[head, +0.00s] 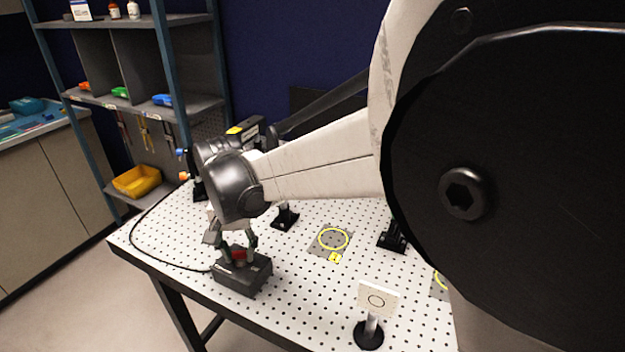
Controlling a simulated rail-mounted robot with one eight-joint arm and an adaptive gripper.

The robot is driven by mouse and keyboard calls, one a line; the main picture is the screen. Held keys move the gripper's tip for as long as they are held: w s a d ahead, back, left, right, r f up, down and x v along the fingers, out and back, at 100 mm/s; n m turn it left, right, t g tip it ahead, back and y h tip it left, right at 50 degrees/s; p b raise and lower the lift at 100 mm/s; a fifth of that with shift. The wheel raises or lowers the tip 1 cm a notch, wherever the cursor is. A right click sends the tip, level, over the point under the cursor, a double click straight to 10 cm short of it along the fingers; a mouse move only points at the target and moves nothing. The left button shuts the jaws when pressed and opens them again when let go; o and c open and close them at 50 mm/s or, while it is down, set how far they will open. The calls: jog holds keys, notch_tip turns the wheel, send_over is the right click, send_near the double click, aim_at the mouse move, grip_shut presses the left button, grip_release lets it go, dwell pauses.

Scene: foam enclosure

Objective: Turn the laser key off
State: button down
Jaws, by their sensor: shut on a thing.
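A dark box (241,279) sits near the left front edge of the white perforated table, with a red part (238,254) on its top. My gripper (237,251) points down at this box and its fingers are closed around the red part. I take the red part to be the laser key, but it is small and partly covered by the fingers. The angle of the key cannot be read from this view. A black cable (137,225) runs from the box in a loop along the table's left edge.
My arm hides the table's right side. A shelf with a yellow bin (137,181) stands behind left.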

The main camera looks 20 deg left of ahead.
jog(key=n+b, duration=0.2)
jog(key=n, duration=0.4)
jog(key=n+b, duration=0.1)
jog(key=n, duration=0.4)
jog(key=shift+n, duration=0.4)
dwell(0.3)
jog(key=c, duration=1.4)
grip_release()
